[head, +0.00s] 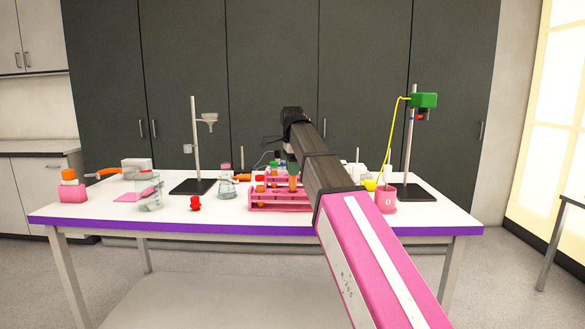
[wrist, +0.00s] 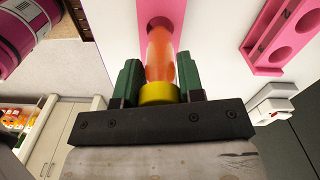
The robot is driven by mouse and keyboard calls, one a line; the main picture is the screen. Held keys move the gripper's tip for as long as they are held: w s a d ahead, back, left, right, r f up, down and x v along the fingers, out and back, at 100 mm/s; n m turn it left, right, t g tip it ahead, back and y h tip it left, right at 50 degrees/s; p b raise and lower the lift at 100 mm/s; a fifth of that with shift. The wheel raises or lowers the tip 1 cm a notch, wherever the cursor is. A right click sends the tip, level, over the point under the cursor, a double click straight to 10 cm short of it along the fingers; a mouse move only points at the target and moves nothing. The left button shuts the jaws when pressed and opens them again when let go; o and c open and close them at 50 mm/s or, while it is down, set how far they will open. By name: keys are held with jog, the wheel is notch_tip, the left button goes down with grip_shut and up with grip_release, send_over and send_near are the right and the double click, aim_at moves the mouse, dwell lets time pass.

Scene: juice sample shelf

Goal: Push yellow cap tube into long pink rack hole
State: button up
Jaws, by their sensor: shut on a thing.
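My gripper (wrist: 157,84) has green fingers closed on the yellow cap (wrist: 158,93) of a tube with orange contents (wrist: 160,55). The tube's far end points at a hole in a pink rack (wrist: 184,14) and overlaps the hole in the wrist view. How deep it sits in the hole cannot be told. In the head view my gripper (head: 293,169) is above the long pink rack (head: 280,208), with the orange tube (head: 293,184) upright below it. The yellow cap is hidden there by the fingers.
Another pink piece with round holes (wrist: 290,52) is at the right in the wrist view. Stands (head: 195,150) and (head: 408,150) flank the rack. A pink mug (head: 386,202) is at right, a red cap (head: 195,203) and a beaker (head: 150,198) at left. The table's front left is clear.

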aim_at(293, 190)
jog(key=shift+f, duration=2.9)
dwell(0.7)
jog(key=o, duration=1)
